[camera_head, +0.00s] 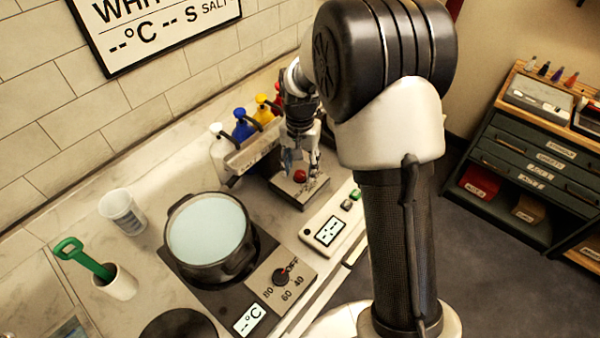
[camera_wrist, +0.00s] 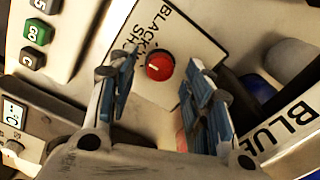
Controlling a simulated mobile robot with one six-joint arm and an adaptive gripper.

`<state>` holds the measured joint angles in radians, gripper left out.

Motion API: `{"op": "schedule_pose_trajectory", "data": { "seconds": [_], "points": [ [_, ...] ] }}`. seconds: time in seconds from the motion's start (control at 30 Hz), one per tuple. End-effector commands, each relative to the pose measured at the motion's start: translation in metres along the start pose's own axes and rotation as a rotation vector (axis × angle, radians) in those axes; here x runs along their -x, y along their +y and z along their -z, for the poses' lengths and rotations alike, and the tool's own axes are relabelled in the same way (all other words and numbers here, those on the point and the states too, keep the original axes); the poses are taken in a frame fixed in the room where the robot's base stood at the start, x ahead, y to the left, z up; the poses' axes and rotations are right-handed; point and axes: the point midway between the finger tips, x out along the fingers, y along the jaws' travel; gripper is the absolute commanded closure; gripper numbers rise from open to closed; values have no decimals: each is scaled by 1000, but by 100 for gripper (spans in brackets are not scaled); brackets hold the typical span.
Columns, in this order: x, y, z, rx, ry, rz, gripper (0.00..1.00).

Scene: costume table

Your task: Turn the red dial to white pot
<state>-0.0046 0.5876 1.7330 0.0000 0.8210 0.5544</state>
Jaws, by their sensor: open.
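The red dial (camera_head: 300,175) sits on a flat plate (camera_head: 296,196) on the counter, below my gripper (camera_head: 301,161). In the wrist view the round red dial (camera_wrist: 160,67) has a pale pointer mark and lies between the open fingers of my gripper (camera_wrist: 160,72). I cannot tell whether the fingers touch it. Its pale plate (camera_wrist: 190,30) shows "BLACK" and part of another word; a finger hides the rest. No pot labelled white is readable. A dark pot (camera_head: 171,237) with pale contents stands on the hob to the left.
Pump bottles, white (camera_head: 220,155), blue (camera_head: 243,128) and yellow (camera_head: 263,112), stand behind the dial plate in a labelled rack. The "BLUE" label (camera_wrist: 290,122) is close to my right finger. A timer box (camera_head: 331,229) with buttons sits in front. A cup (camera_head: 122,211) stands far left.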

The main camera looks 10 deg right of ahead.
Motion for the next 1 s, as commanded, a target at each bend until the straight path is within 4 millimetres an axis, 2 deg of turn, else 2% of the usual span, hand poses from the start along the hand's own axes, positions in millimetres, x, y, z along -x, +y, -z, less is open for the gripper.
{"op": "schedule_pose_trajectory", "data": {
  "seconds": [0.13,0.47,1.0],
  "points": [
    [-12,0,0,0,-1,0,54],
    [-14,0,0,0,0,0,55],
    [-14,0,0,0,0,0,91]
  ]
}}
